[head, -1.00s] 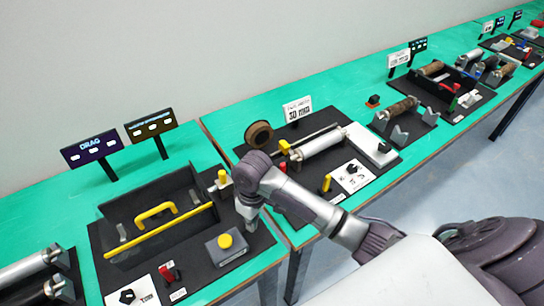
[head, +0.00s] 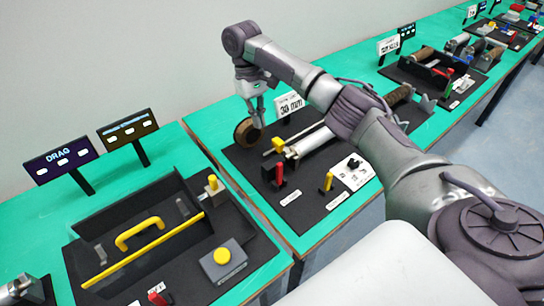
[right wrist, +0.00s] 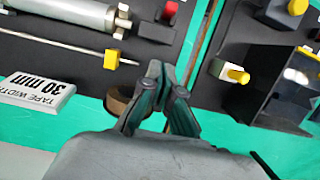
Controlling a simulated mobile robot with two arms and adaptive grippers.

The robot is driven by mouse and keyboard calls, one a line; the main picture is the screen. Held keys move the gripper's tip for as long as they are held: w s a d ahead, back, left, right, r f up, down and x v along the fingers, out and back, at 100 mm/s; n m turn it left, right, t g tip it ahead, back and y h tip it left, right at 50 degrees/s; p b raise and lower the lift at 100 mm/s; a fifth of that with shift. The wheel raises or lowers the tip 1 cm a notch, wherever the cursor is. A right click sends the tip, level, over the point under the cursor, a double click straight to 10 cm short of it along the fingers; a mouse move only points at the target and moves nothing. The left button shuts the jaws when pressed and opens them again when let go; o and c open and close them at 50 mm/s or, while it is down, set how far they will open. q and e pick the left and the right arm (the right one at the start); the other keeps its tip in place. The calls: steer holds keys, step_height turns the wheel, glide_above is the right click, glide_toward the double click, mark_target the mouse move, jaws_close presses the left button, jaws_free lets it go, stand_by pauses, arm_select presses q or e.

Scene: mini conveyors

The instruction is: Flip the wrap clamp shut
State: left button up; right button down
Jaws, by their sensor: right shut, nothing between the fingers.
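On the middle black board in the head view, a small red-tipped upright lever (head: 279,173) stands on a dark base. It also shows at the top of the right wrist view (right wrist: 169,13). It may be the wrap clamp; its label is too small to read. My right gripper (head: 258,121) is shut and empty, pointing down by the brown tape roll (head: 246,132), behind and left of the red lever. In the right wrist view its fingers (right wrist: 157,76) meet. My left gripper is out of view.
A yellow lever (head: 328,181) and a knob panel (head: 353,172) stand at the board's front right. A 30 mm sign (head: 289,103) stands behind.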

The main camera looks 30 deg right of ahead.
steer(key=p, duration=0.3)
glide_toward(273, 166)
steer(key=x, duration=0.5)
steer(key=shift+s+f, duration=0.25)
steer(key=shift+f, duration=0.1)
steer(key=shift+s, duration=0.45)
steer(key=shift+f, duration=0.15)
steer(key=shift+p, duration=0.35)
